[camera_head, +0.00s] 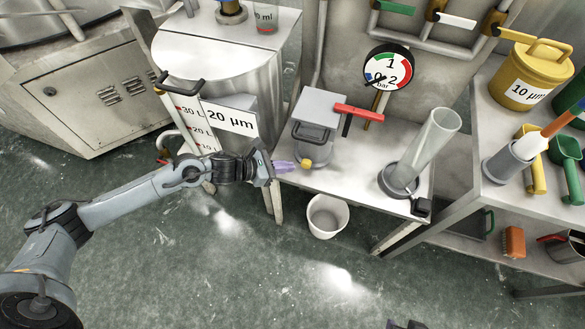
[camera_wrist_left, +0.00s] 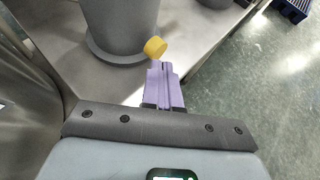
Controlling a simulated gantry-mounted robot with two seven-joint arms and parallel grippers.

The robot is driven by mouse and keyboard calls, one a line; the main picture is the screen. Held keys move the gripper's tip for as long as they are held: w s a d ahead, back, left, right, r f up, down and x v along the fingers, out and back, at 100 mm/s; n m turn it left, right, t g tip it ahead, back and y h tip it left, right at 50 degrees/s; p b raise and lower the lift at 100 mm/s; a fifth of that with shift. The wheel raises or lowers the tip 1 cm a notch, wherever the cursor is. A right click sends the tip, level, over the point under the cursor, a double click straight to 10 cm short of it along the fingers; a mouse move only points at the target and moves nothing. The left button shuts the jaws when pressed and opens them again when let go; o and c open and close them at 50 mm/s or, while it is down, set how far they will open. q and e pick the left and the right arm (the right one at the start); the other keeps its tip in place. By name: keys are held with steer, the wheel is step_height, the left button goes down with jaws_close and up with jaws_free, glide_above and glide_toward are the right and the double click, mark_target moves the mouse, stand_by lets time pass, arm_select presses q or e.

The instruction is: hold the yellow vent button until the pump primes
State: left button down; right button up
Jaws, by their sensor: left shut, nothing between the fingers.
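The yellow vent button (camera_head: 306,162) sticks out low on the front of the grey pump unit (camera_head: 312,130) on the steel bench. In the left wrist view the button (camera_wrist_left: 155,46) lies just beyond my fingertips, in front of a grey round body (camera_wrist_left: 120,25). My left gripper (camera_head: 292,166) comes in from the left with its purple fingers shut and empty. Its tips (camera_wrist_left: 157,66) point at the button. In the head view a small gap seems to show between them; I cannot tell for sure whether they touch. My right gripper is not recognisable in either view.
A red-handled lever (camera_head: 358,112) and a pressure gauge (camera_head: 388,70) stand behind the pump. A clear cylinder (camera_head: 431,145) leans in a grey holder to the right. A white bucket (camera_head: 327,216) is on the floor below the bench edge. A large steel tank (camera_head: 225,75) stands left.

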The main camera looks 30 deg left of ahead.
mark_target(306, 164)
arm_select(q)
steer(key=shift+b+x, duration=0.4)
steer(key=shift+x, duration=0.95)
steer(key=shift+w, duration=0.1)
